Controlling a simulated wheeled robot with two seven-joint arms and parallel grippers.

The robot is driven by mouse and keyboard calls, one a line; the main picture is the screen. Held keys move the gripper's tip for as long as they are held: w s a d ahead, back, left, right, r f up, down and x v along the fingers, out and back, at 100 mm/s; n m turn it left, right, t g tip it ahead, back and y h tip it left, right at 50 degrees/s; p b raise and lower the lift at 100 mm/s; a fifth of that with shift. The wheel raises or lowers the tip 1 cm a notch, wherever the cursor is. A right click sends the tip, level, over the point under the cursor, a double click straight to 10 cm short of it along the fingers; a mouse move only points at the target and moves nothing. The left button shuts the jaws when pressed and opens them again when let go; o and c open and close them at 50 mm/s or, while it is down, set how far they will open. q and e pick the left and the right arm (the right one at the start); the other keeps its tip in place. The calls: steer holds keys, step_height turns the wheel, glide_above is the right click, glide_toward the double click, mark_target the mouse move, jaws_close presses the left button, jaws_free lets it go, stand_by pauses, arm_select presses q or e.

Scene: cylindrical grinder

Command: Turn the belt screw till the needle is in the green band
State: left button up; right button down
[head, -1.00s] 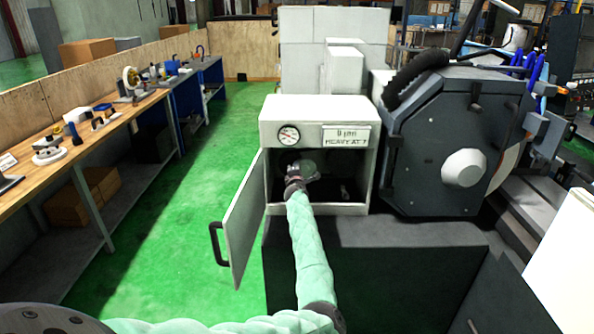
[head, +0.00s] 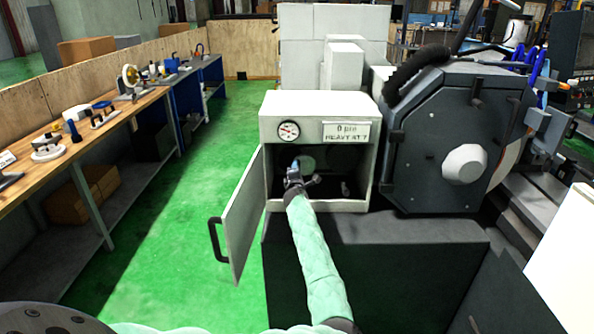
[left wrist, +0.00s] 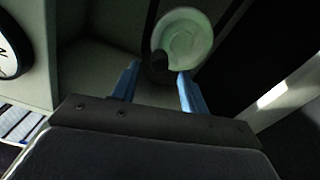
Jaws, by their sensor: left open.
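The machine's white cabinet (head: 270,124) has its front open. A round dial gauge (head: 289,131) is on its upper front; its needle is too small to read against a green band. In the left wrist view the dial (left wrist: 8,52) is cut by the left edge. My left gripper (head: 294,168) reaches into the cabinet opening. In the left wrist view, its blue fingers (left wrist: 158,86) are apart with nothing clamped. A dark rounded knob (left wrist: 160,62), possibly the belt screw, lies just beyond the gap between the fingertips. A pale green disc (left wrist: 188,38) is behind it. My right gripper is not in view.
The cabinet door (head: 240,215) with a black handle (head: 216,240) stands open to the left of my arm. A dark grinder housing (head: 455,135) stands close on the right. A workbench (head: 100,130) with tools runs along the left. Green floor between is clear.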

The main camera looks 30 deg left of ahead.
arm_select(q)
steer(key=shift+b+v, duration=0.35)
steer(key=shift+v, duration=1.15)
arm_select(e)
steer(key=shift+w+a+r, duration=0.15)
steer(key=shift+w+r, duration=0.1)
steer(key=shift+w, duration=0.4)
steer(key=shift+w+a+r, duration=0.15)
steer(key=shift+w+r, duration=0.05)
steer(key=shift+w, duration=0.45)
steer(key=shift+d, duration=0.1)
